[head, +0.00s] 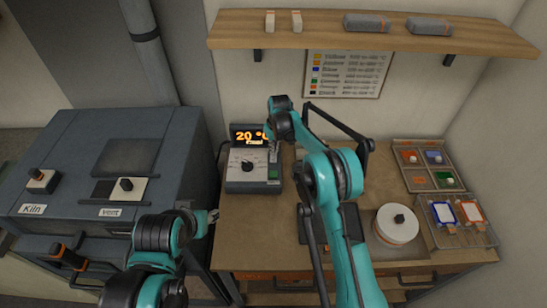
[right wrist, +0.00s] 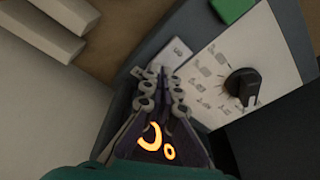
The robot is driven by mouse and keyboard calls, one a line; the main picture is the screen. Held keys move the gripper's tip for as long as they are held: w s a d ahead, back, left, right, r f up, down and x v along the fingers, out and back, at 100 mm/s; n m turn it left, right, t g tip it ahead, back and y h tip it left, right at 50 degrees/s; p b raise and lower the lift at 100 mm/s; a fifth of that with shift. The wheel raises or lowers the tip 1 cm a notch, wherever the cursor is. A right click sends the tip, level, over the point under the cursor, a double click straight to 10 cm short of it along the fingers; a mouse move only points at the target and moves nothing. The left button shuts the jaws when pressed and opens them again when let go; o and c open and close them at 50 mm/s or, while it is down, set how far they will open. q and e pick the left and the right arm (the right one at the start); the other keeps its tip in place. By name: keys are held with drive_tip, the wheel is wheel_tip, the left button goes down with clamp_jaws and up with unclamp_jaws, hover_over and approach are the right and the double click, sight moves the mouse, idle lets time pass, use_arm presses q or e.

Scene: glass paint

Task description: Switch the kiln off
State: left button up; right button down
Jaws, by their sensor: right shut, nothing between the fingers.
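The grey kiln (head: 75,150) stands at the left. The grey controller box (head: 240,185) on the table has a lit display (head: 250,135) reading about 20 °C and a black dial (head: 247,165), also large in the right wrist view (right wrist: 243,85). My right gripper (head: 273,152) is shut and empty at the controller's right side; its fingertips (right wrist: 160,72) are close to a small pale switch (right wrist: 177,52). Contact is unclear. My left gripper (head: 213,215) is low, beside the table's left edge.
A shelf (head: 360,30) with small blocks hangs above a colour chart (head: 345,74). A white round turntable (head: 396,226) and trays of coloured pieces (head: 425,165) are on the table's right. My right arm crosses over the middle.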

drive_tip(key=shift+f, duration=0.3)
drive_tip(key=shift+r+p, duration=1.4)
drive_tip(key=shift+r, duration=2.15)
